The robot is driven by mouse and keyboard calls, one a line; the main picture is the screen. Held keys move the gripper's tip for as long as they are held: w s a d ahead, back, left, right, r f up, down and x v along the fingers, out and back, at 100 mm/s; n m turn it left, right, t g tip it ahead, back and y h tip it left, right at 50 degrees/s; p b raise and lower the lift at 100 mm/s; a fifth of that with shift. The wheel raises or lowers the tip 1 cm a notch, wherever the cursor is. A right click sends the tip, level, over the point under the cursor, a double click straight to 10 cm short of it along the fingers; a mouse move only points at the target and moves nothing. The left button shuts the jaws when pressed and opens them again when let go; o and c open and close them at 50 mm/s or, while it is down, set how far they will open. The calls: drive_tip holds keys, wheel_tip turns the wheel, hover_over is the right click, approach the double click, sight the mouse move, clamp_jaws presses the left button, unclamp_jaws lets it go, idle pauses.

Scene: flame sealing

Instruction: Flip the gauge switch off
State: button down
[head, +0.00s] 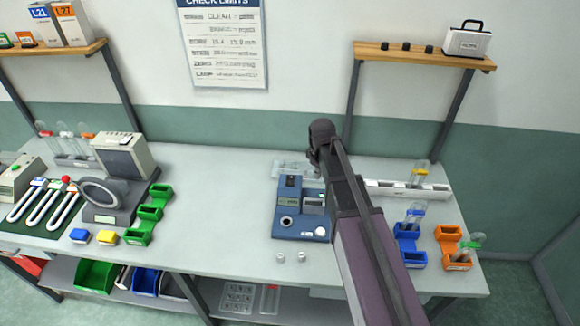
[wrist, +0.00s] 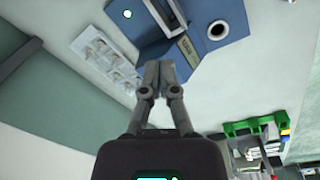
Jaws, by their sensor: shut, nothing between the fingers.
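The blue gauge (head: 288,222) sits on the bench right of centre, with a small display, a round socket and a white round knob on it. In the wrist view the gauge (wrist: 235,55) fills the top, with its display and round socket showing. My gripper (wrist: 159,68) is shut and empty, its fingertips together at the gauge's edge beside the display. I cannot tell whether they touch it. I cannot make out the switch or its position. In the head view my arm hides most of the gripper.
A clear tray (wrist: 100,55) lies beside the gauge. Two small pale caps (head: 281,257) lie in front of it. A white rack (head: 430,191), blue holder (head: 408,250) and orange holder (head: 450,245) stand to the right. Green holders (head: 150,212) stand left, with bare bench between.

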sight(290, 177)
drive_tip(key=w+a+r+n+p, duration=0.2)
drive_tip(key=w+a+r+n, duration=0.2)
drive_tip(key=a, duration=0.5)
drive_tip(key=w+n, duration=0.2)
drive_tip(key=w, duration=0.1)
drive_tip(key=shift+w+a+p, duration=0.2)
drive_tip(key=shift+a+p, duration=0.2)
drive_tip(key=shift+f, duration=0.15)
drive_tip(key=f+b, duration=0.4)
drive_tip(key=w+f+b, duration=0.1)
drive_tip(key=f+b, duration=0.8)
drive_tip(key=b, duration=0.1)
drive_tip(key=shift+w+f, duration=0.3)
drive_tip(key=shift+w, duration=0.05)
drive_tip(key=shift+a, duration=0.1)
